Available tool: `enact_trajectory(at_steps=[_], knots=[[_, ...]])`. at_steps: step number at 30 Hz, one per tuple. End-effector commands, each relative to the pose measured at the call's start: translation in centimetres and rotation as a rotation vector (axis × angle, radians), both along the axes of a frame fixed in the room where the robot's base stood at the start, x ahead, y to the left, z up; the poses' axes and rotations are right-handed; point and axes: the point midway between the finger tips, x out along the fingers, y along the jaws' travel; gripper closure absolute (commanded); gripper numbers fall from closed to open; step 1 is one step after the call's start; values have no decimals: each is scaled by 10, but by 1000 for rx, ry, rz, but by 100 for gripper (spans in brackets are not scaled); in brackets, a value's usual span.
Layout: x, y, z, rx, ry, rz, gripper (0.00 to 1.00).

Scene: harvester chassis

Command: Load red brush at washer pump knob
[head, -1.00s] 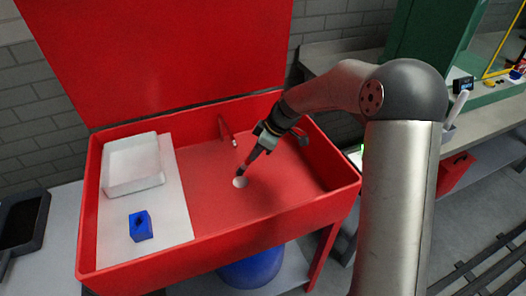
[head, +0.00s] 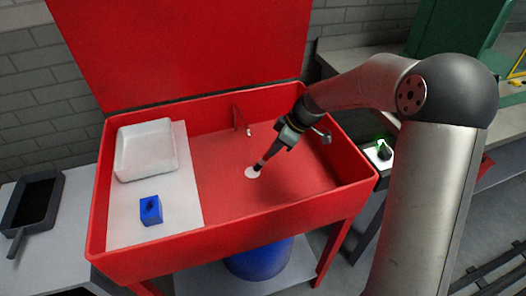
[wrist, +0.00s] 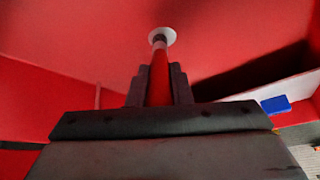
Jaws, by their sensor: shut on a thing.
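My gripper (head: 272,152) reaches down into the red wash basin (head: 228,256) and is shut on a thin red brush, which shows in the wrist view (wrist: 160,78). The brush points down away from the fingers. Its dark and pale far end lies in line with a white round disc (head: 251,173) on the basin floor; I cannot tell whether they touch. A dark knob-like part with a green light (head: 384,150) is on a white plate right of the basin. I cannot tell whether it is the washer pump knob.
A white tray (head: 146,172) and a blue block with a hole (head: 151,211) sit on the basin's pale left shelf. A thin red spout (head: 242,121) rises at the back. A dark pan (head: 36,203) lies on the left table. A blue drum (head: 258,262) is underneath.

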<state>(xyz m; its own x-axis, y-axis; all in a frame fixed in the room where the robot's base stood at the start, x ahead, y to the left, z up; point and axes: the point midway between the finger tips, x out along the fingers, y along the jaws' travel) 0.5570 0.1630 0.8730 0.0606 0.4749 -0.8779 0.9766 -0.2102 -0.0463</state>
Motion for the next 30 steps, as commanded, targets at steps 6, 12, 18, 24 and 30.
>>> enact_trajectory(at_steps=[6,12,18,24,30], knots=[[-13,-13,-1,0,0,-1,100],[-25,-23,-1,0,0,-1,100],[-35,-33,-1,0,-1,0,100],[-38,-35,0,0,0,0,100],[-38,-35,0,0,0,0,100]])
